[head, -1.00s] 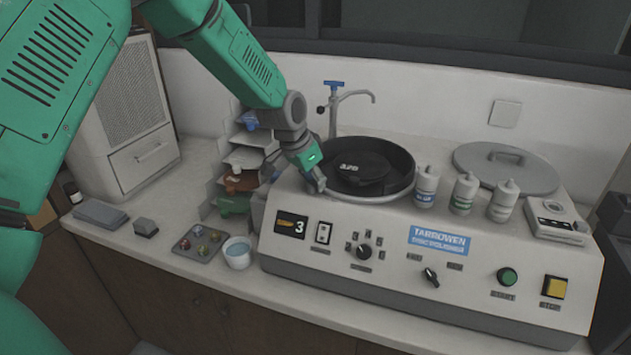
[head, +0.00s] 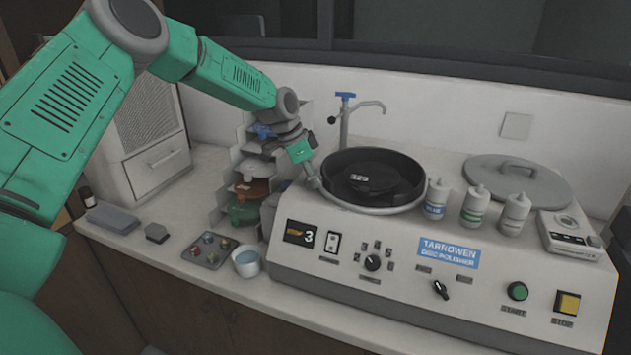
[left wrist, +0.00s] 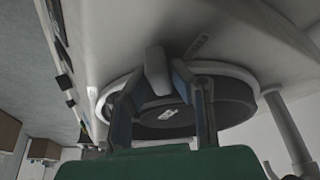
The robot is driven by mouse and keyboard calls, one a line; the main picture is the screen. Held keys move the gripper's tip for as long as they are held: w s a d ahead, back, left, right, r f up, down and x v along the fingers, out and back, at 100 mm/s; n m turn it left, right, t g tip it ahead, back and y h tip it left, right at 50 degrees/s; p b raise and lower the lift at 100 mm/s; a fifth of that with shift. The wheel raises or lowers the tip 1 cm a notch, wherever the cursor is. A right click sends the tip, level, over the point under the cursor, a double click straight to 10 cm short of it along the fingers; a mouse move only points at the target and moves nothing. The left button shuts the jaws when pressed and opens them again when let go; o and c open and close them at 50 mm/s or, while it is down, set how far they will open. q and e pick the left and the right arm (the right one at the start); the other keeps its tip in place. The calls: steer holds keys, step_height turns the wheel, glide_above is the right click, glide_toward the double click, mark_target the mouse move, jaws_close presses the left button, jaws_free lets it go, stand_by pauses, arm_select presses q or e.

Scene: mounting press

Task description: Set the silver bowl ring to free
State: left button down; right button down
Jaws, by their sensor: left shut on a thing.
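The silver bowl ring (head: 378,211) runs round the base of the black bowl (head: 408,192) on top of the disc polisher. A grey handle (left wrist: 157,70), apparently the ring's lever, stands out at the bowl's near side in the left wrist view. My left gripper (head: 315,184) is at the bowl's left edge, and its fingers (left wrist: 158,80) are shut on this handle from both sides. The bowl and ring also show behind the fingers in the left wrist view. A small marking (left wrist: 197,46) on the deck beside the handle is too small to read. My right gripper is out of view.
Stacked bins (head: 245,190) stand close left of my gripper. A tap (head: 345,120) rises behind the bowl. Several bottles (head: 473,207) and a round lid (head: 518,180) sit to the right. A cup (head: 246,264) and a tray (head: 209,250) are on the counter in front.

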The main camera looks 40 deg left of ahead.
arm_select(q)
steer(key=shift+w+r, duration=0.2)
steer(key=c, duration=1.5)
jaws_free()
steer(key=shift+w+a+f, duration=0.1)
steer(key=shift+a+f, duration=0.15)
steer(key=shift+a, duration=0.05)
steer(key=shift+a+r, duration=0.1)
steer(key=shift+r, duration=0.25)
steer(key=v, duration=1.1)
steer(key=shift+a, duration=0.25)
steer(key=shift+d, duration=0.15)
